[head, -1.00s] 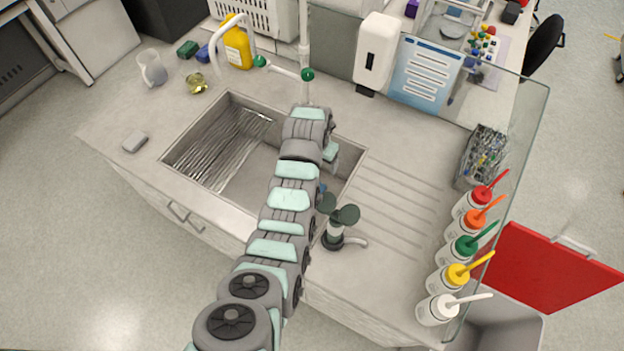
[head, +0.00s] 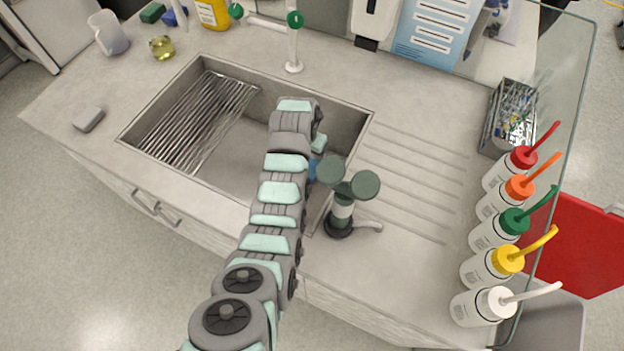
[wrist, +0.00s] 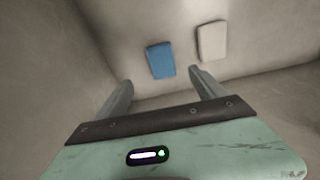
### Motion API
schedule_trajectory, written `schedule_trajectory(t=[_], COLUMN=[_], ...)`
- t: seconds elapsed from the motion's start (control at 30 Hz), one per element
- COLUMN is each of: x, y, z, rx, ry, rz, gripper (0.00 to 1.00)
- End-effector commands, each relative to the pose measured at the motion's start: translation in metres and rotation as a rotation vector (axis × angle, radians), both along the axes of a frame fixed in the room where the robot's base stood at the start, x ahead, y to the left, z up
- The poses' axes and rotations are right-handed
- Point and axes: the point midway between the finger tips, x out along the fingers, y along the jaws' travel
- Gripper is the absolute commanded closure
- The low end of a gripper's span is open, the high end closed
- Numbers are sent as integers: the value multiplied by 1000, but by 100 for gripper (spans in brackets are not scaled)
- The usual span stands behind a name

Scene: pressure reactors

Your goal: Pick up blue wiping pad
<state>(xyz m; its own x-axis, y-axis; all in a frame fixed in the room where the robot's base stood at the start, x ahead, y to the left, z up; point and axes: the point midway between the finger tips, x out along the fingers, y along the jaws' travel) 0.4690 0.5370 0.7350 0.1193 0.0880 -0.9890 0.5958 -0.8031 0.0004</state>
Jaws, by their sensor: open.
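The blue wiping pad (wrist: 161,60) lies on the sink floor in the wrist view, with a white pad (wrist: 212,41) to its right and a gap between them. My gripper (wrist: 160,78) is open and empty. Its two fingers reach toward the blue pad from below in the picture, one on each side, and the pad is beyond the fingertips. In the head view my arm hides most of this area. A small blue patch (head: 312,170) shows beside my arm in the sink; I cannot tell for sure that it is the pad.
The sink walls (head: 340,101) surround my gripper closely. A wire rack (head: 195,122) fills the sink's left part. A dark green-topped tap fitting (head: 341,210) stands right of my arm. Several wash bottles (head: 493,263) line the right side.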

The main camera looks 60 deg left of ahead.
Motion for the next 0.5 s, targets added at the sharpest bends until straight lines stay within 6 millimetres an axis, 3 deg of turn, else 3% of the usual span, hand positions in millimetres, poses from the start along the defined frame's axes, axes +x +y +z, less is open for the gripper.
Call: schedule_trajectory(t=[0.03,0.27,0.5], x=[0,0,5], y=[0,1,4], z=[-11,-22,-49], rx=[1,-3,-2], ry=[-1,3,2], rz=[0,1,-1], gripper=[20,20,20])
